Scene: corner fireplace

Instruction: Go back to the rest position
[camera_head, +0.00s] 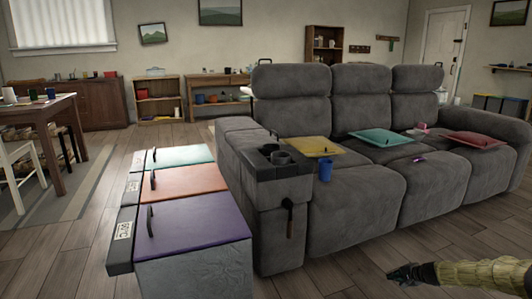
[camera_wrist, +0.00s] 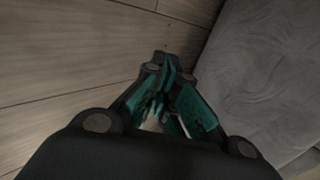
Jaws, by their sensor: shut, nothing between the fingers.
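My gripper (camera_head: 402,274) is at the lower right of the head view, on the end of my arm, which comes in from the right edge. It is in front of the grey sofa (camera_head: 350,224) and apart from it. In the wrist view my gripper's fingers (camera_wrist: 165,75) are shut with nothing between them. Wooden floor boards (camera_wrist: 70,50) show below and beside them. A grey fabric surface fills the right side of the wrist view, likely the sofa front.
Bins with teal, orange and purple lids (camera_head: 195,219) stand left of the sofa. A table (camera_head: 48,108) and chair stand at the left. Floor in front of the sofa is clear.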

